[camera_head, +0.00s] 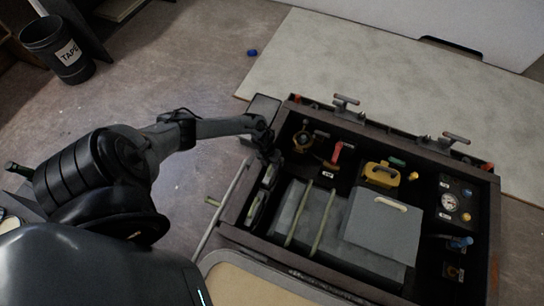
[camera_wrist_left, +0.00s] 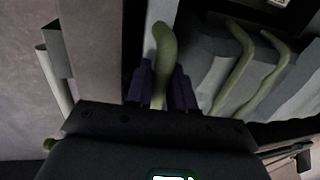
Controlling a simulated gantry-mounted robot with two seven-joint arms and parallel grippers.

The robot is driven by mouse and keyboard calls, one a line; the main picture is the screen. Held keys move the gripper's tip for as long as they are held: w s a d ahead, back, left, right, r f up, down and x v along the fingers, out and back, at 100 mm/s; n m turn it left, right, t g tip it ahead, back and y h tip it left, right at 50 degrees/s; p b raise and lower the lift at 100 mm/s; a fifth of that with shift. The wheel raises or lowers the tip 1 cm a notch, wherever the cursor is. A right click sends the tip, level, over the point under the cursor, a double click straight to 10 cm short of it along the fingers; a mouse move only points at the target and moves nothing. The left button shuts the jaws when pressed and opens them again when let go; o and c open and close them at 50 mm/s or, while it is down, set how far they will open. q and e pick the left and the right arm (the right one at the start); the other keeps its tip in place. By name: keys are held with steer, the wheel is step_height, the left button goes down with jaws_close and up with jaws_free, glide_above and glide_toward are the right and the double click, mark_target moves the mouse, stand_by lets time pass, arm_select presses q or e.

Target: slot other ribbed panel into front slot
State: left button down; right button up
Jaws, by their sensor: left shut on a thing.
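My left gripper (camera_head: 271,155) reaches into the dark crate at its left end. The left wrist view shows its two purple fingers (camera_wrist_left: 166,88) shut on a curved green handle (camera_wrist_left: 163,45). I take this for the handle of a ribbed panel, but the panel below is mostly hidden by the fingers and wrist. Grey panels with two long green ribs (camera_head: 299,215) lie in the crate to the right of the gripper; the ribs also show in the left wrist view (camera_wrist_left: 237,68). Narrow slots with pale handles (camera_head: 256,207) are at the crate's left wall. My right gripper is not in view.
The crate (camera_head: 493,235) also holds a flat grey lid with a pale handle (camera_head: 390,203), a yellow-handled item (camera_head: 381,174), a red-handled item (camera_head: 337,152) and a gauge (camera_head: 449,202). A black tape bin (camera_head: 57,50) stands far left. The floor left of the crate is mostly clear.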

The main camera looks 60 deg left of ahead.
mark_target(272, 172)
arm_select(q)
steer(key=shift+f, duration=1.45)
steer(key=c, duration=1)
jaws_free()
steer(key=shift+o, duration=0.6)
steer(key=shift+d, duration=0.1)
